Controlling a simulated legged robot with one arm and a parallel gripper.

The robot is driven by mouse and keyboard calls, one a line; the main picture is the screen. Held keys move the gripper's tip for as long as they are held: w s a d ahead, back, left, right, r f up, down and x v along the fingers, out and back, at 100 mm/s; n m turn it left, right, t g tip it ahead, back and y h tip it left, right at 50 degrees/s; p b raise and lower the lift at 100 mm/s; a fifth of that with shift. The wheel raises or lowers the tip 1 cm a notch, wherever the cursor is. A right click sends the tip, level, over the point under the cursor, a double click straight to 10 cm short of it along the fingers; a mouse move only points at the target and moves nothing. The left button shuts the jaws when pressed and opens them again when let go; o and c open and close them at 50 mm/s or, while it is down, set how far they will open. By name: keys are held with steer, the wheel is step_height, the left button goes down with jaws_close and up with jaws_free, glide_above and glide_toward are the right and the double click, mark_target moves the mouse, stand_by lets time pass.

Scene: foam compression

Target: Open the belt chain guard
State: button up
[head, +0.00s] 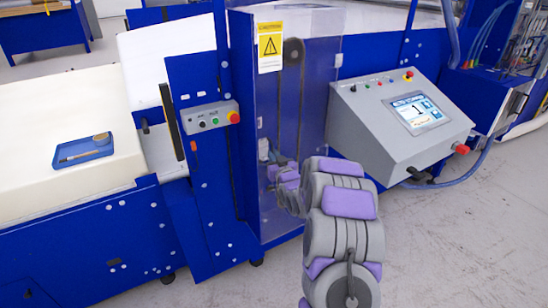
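The belt chain guard (325,110) is a clear upright box on the blue machine, with a yellow warning label (270,47) near its top left. It looks closed, and the belt or chain parts show through it. My grey and purple arm reaches up from the bottom toward the guard's lower front. My gripper (283,185) is at the arm's far end, close to the guard's face. The arm's own links and reflections in the clear panel hide its fingers, so I cannot tell whether it touches the guard.
A grey control console (402,125) with a screen and red stop button stands right of the arm. A small button box (209,117) is left of the guard. A blue tray (84,150) lies on the cream foam block (60,100). The grey floor (480,240) at right is clear.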

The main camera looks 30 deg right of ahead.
jaws_close()
steer(key=shift+s+d+r, duration=0.1)
steer(key=shift+s+d, duration=0.05)
stand_by(0.9)
